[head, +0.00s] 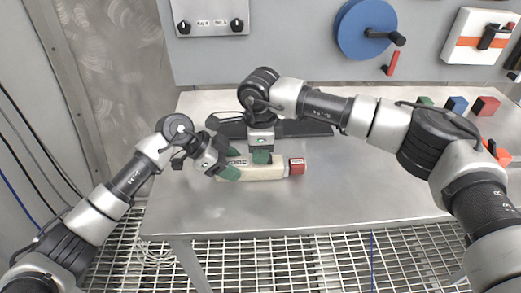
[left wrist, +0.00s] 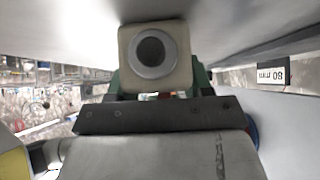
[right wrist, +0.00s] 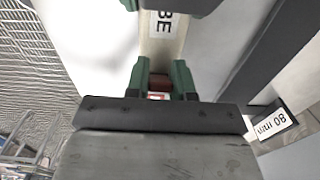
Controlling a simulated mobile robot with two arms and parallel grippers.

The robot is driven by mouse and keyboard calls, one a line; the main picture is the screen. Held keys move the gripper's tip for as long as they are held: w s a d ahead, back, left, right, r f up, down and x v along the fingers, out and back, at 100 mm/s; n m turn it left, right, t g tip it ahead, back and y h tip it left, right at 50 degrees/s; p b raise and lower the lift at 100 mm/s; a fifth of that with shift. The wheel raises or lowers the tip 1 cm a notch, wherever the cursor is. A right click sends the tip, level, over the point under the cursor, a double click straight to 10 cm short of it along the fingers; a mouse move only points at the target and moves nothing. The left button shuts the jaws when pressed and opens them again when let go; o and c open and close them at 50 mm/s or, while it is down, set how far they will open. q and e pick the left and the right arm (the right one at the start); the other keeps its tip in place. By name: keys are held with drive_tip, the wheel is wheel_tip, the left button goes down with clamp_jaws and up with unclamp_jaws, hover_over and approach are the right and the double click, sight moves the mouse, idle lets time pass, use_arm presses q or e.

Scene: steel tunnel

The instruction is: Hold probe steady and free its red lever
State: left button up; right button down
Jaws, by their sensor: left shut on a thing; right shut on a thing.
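The probe (head: 265,173) is a cream block lying along the table, with a red end (head: 297,166) on the right. My left gripper (head: 232,161) is shut on the probe's left part. In the left wrist view, the probe's end face (left wrist: 155,55) shows a grey ring between green fingers. My right gripper (head: 261,156) points down over the probe's middle. In the right wrist view, its green fingers close on a small red piece, the lever (right wrist: 159,82), beside the probe's label (right wrist: 163,25). The lever is mostly hidden by the fingers.
A dark bar (head: 305,129) lies behind the probe; an 80 mm label (right wrist: 273,124) shows close by. Coloured blocks (head: 456,104) stand at the table's back right. A blue wheel (head: 362,29) and a knob panel (head: 210,15) are on the wall. The table's front right (head: 350,200) is clear.

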sight(277, 161)
use_arm(q)
drive_tip(key=shift+r, duration=0.1)
use_arm(e)
drive_tip(key=shift+d+f, duration=0.2)
drive_tip(key=shift+d, duration=0.05)
drive_tip(key=y, duration=0.1)
drive_tip(key=d+y, duration=0.1)
drive_tip(key=y, duration=0.3)
drive_tip(key=d+y, duration=0.1)
drive_tip(key=y, duration=0.1)
drive_tip(key=shift+d+r, duration=0.1)
drive_tip(key=shift+r, duration=0.05)
drive_tip(key=y, duration=0.3)
drive_tip(key=shift+d+y, duration=0.4)
use_arm(q)
drive_tip(key=shift+s+d+r, duration=0.1)
use_arm(e)
drive_tip(key=shift+s+d+f+y, duration=0.1)
drive_tip(key=shift+d+f+y, duration=0.1)
drive_tip(key=shift+y, duration=0.55)
drive_tip(key=shift+d+f+y, duration=0.1)
drive_tip(key=shift+d+y, duration=0.05)
drive_tip(key=shift+y, duration=0.6)
drive_tip(key=c, duration=1)
unclamp_jaws()
drive_tip(key=shift+o, duration=0.2)
drive_tip(key=shift+r, duration=0.1)
